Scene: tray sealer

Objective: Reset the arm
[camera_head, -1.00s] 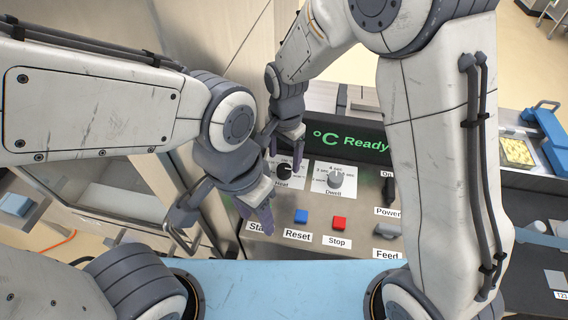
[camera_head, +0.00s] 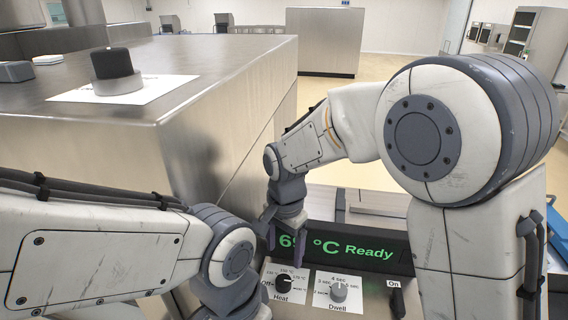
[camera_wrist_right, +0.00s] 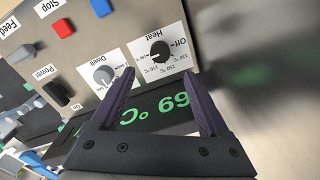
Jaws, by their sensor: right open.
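My right gripper (camera_head: 284,243) is open and empty in front of the left end of the green-lit display (camera_head: 345,247), which reads "°C Ready". In the right wrist view its two dark fingers (camera_wrist_right: 158,78) are apart, with the display and the heat knob (camera_wrist_right: 160,50) beyond them. The heat knob (camera_head: 283,283) and dwell knob (camera_head: 338,291) sit just below the display. My left arm enters from the left; its gripper is cut off at the bottom edge.
A large steel housing (camera_head: 215,110) with a black knob (camera_head: 112,63) on top stands left of my right gripper. The right wrist view shows the blue button (camera_wrist_right: 102,8), red stop button (camera_wrist_right: 63,27) and power switch (camera_wrist_right: 57,94). Open floor lies behind.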

